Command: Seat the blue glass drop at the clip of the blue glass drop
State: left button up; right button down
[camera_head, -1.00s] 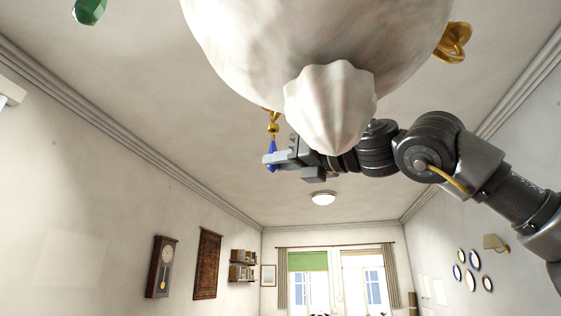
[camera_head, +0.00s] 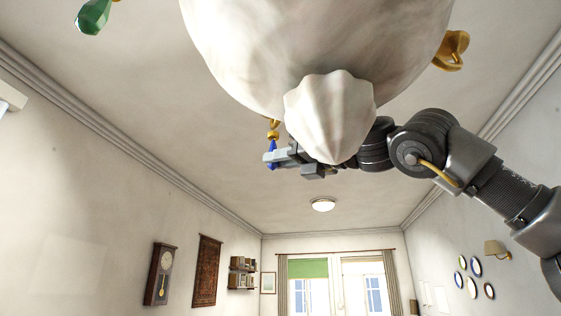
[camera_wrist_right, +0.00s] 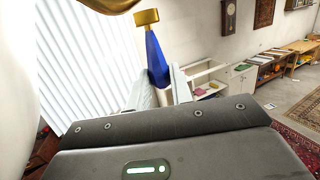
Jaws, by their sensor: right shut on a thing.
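The blue glass drop (camera_head: 272,153) is between the fingers of my right gripper (camera_head: 277,156), which is shut on it. It hangs below gold fittings (camera_head: 273,128) at the lower left edge of the white chandelier bowl (camera_head: 310,45). In the right wrist view the blue drop (camera_wrist_right: 157,58) stands between the pale fingertips (camera_wrist_right: 171,84), with a gold cap (camera_wrist_right: 146,17) right at its top. I cannot tell from these views whether the cap is joined to the gold part above. The white finial hides part of my right wrist. My left gripper is not in view.
The white fluted finial (camera_head: 330,115) hangs just in front of my right wrist. A green glass drop (camera_head: 93,15) hangs at the upper left, and a gold arm (camera_head: 452,50) sticks out right of the bowl. The space below the gripper is free.

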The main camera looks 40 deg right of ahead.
jog(key=c, duration=1.2)
grip_release()
jog(key=shift+o, duration=0.2)
jog(key=shift+f, duration=0.1)
notch_tip(320, 180, down, 2)
jog(key=shift+a, duration=0.1)
jog(key=w+a+f+g+b, duration=0.1)
jog(key=w+a+f+b, duration=0.1)
jog(key=f, duration=0.7)
jog(key=w+a+f+g+h+b, duration=0.1)
jog(key=w+a+f+g+b, duration=0.1)
jog(key=f, duration=0.7)
jog(key=w+a+f+g+b, duration=0.2)
jog(key=w+f, duration=0.1)
jog(key=f, duration=0.6)
jog(key=shift+w+a+f, duration=0.15)
jog(key=shift+a, duration=0.15)
